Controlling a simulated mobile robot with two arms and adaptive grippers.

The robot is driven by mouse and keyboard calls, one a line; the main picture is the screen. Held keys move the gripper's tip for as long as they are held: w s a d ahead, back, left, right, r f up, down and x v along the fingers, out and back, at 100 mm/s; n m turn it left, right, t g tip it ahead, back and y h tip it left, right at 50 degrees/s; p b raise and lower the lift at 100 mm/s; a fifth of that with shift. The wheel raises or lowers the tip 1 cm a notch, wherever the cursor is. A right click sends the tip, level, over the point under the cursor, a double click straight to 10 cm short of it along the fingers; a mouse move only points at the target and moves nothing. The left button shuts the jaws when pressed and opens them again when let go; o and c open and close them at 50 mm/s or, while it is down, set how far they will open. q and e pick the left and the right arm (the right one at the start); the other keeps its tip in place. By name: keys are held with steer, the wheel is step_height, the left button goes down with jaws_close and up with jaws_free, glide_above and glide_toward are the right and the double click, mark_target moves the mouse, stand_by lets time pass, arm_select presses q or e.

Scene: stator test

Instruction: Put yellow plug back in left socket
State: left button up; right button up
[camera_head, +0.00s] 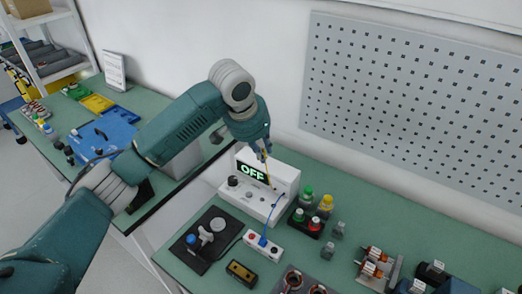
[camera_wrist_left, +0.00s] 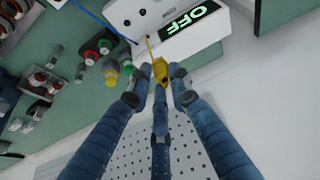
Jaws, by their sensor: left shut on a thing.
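My left gripper (camera_head: 262,153) is shut on the yellow plug and holds it in the air above the white tester box (camera_head: 283,175). In the left wrist view the yellow plug (camera_wrist_left: 160,71) sits between the blue fingers of my left gripper (camera_wrist_left: 160,78). A thin yellow cable (camera_head: 269,175) runs from the plug down to the box, whose display (camera_head: 252,171) reads OFF. A white socket strip (camera_head: 274,253) lies in front of the box. A blue plug (camera_head: 262,241) stands in its middle, with a blue cable leading to the box. My right gripper is not in view.
A black mat with parts (camera_head: 191,259) lies left of the strip, and a black-and-yellow block (camera_head: 241,272) lies in front. A pegboard (camera_head: 420,100) hangs on the wall behind.

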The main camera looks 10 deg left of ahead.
arm_select(q)
steer(key=shift+f, duration=0.15)
steer(key=shift+y, duration=0.3)
steer(key=shift+s+d+f+b, duration=0.1)
steer(key=shift+f+b, duration=0.7)
steer(key=shift+f, duration=3.2)
steer(key=shift+d+f+b, duration=0.1)
steer(key=shift+f+b, duration=0.7)
steer(key=shift+f, duration=3.15)
steer(key=shift+r+p, duration=0.1)
steer(key=shift+p, duration=0.5)
steer(key=shift+a, duration=0.1)
steer(key=shift+f+p, duration=0.2)
steer(key=shift+p, duration=0.3)
steer(key=shift+f+p, duration=0.1)
steer(key=shift+p, duration=0.3)
jaws_close()
